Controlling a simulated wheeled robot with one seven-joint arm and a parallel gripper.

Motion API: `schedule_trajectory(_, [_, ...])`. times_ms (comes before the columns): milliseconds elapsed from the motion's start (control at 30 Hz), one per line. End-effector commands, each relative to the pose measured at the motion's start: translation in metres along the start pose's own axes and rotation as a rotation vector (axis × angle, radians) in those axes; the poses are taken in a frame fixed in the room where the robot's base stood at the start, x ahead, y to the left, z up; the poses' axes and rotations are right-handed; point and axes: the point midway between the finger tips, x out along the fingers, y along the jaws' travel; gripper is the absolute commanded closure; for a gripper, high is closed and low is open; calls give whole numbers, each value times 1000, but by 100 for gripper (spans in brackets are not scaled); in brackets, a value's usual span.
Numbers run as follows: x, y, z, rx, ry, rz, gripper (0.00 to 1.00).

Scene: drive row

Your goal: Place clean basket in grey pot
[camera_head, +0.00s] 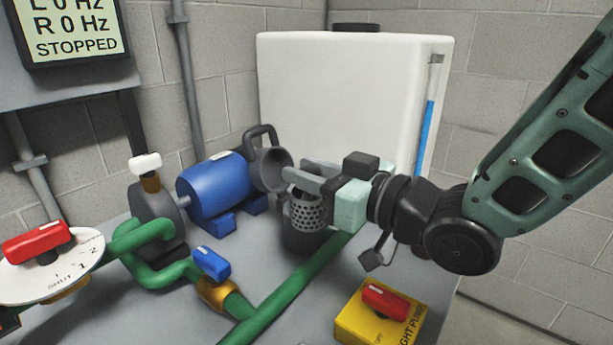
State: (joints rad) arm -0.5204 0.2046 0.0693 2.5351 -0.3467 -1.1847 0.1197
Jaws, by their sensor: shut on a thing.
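The clean basket (307,213) is a light grey perforated cylinder, upright, below my gripper's fingers. My gripper (300,181) is shut on the basket near its top; the fingers hide part of the rim. The grey pot (301,241) is a dark grey round vessel directly under the basket. The basket's lower end overlaps the pot's mouth in the picture; how far it is inside I cannot tell.
A dark grey round lid with a loop handle (268,165) stands tilted open behind the pot. A blue motor (216,187) is at left, and green pipe (300,272) runs in front. A yellow box with a red switch (380,315) is front right. A white tank (345,95) stands behind.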

Motion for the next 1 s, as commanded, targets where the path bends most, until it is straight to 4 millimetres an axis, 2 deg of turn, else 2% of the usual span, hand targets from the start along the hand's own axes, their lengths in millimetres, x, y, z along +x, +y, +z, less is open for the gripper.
schedule_trajectory(100, [21, 27, 0, -2, 2, 5, 100])
schedule_trajectory(467, [71, 87, 0, -2, 2, 2, 100])
schedule_trajectory(700, [72, 86, 49, 2, -2, -1, 100])
schedule_trajectory(1000, [71, 86, 77, 1, -1, 0, 100])
